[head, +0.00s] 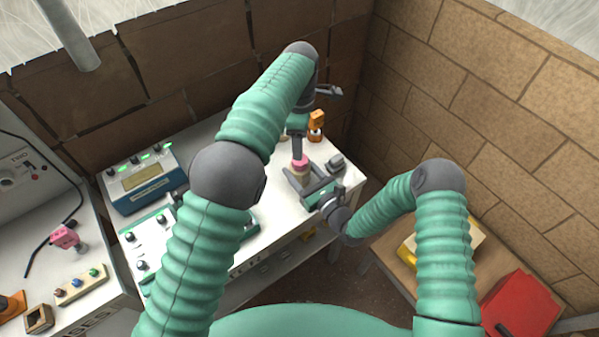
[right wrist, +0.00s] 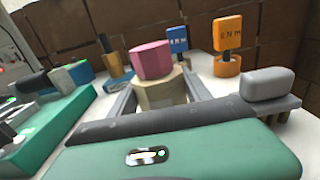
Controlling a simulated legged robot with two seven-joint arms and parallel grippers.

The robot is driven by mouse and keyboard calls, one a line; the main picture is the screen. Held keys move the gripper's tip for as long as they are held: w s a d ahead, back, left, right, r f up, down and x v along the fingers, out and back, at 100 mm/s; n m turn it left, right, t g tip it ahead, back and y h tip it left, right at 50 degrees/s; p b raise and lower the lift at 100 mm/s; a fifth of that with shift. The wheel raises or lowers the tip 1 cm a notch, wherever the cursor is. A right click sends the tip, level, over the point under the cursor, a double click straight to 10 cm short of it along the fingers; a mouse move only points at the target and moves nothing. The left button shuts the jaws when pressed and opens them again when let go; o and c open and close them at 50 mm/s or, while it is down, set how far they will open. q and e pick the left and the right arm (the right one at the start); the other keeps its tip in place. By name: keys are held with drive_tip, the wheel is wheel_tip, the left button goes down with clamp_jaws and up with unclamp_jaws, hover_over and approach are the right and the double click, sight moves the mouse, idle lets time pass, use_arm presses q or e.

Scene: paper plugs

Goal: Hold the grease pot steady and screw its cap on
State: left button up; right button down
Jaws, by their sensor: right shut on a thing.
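The grease pot, a beige body, stands on the white bench and shows in the head view (head: 301,177) and the right wrist view (right wrist: 162,92). The pink cap (head: 299,161) is on top of it, and it also shows in the right wrist view (right wrist: 151,59). My right gripper (head: 302,181) is shut on the pot, its fingers along both sides. My left gripper (head: 298,148) reaches down from above to the cap. Its far parts are partly hidden by my left arm, and I cannot tell whether its jaws grip the cap.
Orange (right wrist: 228,45) and blue (right wrist: 177,42) tags on stands are behind the pot. A teal instrument box (head: 145,183) is at the left of the bench. A red case (head: 521,305) lies at the lower right. The brick wall is close behind.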

sight(300, 171)
use_arm(q)
wheel_tip(300, 171, down, 8)
idle(0.5)
drive_tip(key=shift+c, duration=0.3)
